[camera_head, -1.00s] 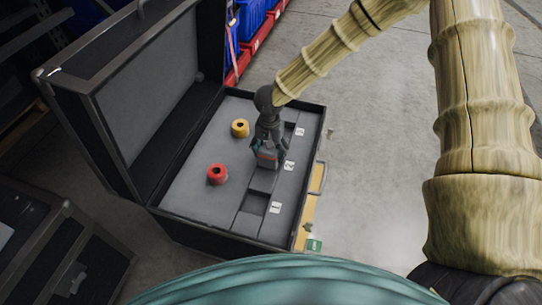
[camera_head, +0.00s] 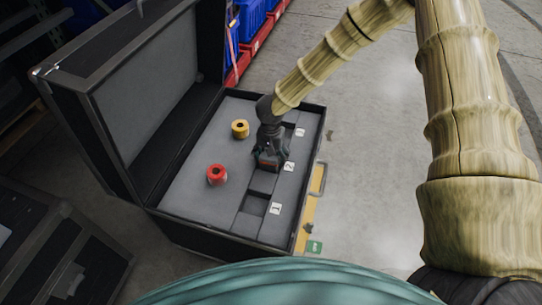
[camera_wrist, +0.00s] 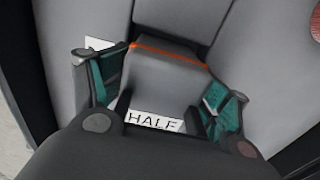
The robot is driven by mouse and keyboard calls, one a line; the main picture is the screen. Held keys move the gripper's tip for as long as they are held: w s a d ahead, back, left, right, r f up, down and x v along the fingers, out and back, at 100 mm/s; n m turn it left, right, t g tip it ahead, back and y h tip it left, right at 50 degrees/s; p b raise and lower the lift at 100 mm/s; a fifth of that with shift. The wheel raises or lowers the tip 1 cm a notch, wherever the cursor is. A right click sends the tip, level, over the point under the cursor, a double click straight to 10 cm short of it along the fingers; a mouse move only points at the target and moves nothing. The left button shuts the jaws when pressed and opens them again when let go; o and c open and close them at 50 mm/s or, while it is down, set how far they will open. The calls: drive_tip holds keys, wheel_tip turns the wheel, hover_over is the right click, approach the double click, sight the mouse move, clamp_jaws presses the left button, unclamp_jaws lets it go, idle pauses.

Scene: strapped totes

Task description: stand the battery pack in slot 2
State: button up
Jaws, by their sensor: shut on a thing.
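The battery pack is a grey block with an orange stripe and a white label reading "HALF"; it fills the middle of the wrist view (camera_wrist: 165,75). My gripper (camera_wrist: 160,98) is shut on it, with a teal-padded finger on either side. In the head view my gripper (camera_head: 270,156) is low over the case's slot row, beside the label of slot 2 (camera_head: 289,167). Only a small reddish part of the pack shows there. Slot 2 is largely hidden under the gripper and pack, so I cannot tell how deep the pack sits.
Slot 1 (camera_head: 255,205) is an empty dark recess nearer the front. The label of slot 3 (camera_head: 300,132) shows farther back. A red spool (camera_head: 217,175) and a yellow spool (camera_head: 240,128) stand on the foam to the left. The raised case lid (camera_head: 150,90) bounds the left side.

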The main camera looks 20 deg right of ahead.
drive_tip(key=shift+f, duration=0.25)
drive_tip(key=o, duration=1.8)
drive_tip(key=shift+r+b, duration=0.45)
wheel_tip(320, 180, up, 12)
drive_tip(key=p, duration=0.3)
drive_tip(key=shift+r, duration=0.15)
